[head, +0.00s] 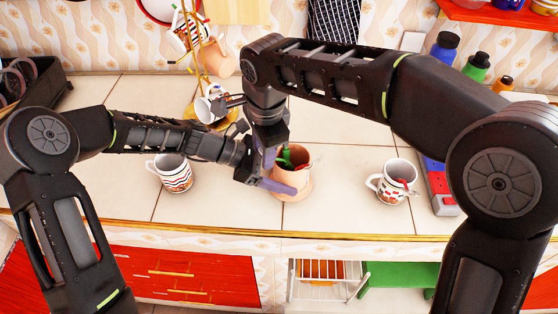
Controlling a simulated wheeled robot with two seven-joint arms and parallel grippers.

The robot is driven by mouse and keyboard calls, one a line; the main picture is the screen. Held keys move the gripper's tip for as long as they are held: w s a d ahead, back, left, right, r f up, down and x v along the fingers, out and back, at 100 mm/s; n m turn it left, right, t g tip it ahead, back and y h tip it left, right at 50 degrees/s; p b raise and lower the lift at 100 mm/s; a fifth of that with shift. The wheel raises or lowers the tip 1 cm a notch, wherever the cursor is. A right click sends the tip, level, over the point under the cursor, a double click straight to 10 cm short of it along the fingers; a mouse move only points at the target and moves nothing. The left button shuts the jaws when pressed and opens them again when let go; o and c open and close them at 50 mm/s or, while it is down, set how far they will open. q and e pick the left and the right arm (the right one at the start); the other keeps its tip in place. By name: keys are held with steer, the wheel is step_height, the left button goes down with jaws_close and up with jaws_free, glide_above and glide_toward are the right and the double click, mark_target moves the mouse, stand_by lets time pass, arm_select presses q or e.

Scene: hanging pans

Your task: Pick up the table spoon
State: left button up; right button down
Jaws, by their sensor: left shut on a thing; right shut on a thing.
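A terracotta pot (293,174) stands on the tiled counter near its front edge, with green and red utensils (292,158) in it. I cannot tell which piece is the table spoon. My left gripper (277,186) is low at the pot's left side, its fingers shut against the pot. My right gripper (272,150) points down just above it, beside the pot's rim. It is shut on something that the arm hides.
A patterned mug (173,173) stands left of the pot. Mugs hang on a gold stand (203,62) behind. Bottles (476,66) stand at the back right. The counter's front edge (360,238) is close.

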stand_by(0.4)
step_height(320, 180, up, 10)
stand_by(0.5)
stand_by(0.3)
arm_select(q)
steer(key=o, duration=1.5)
steer(key=shift+c, duration=0.2)
steer(key=v, duration=1.2)
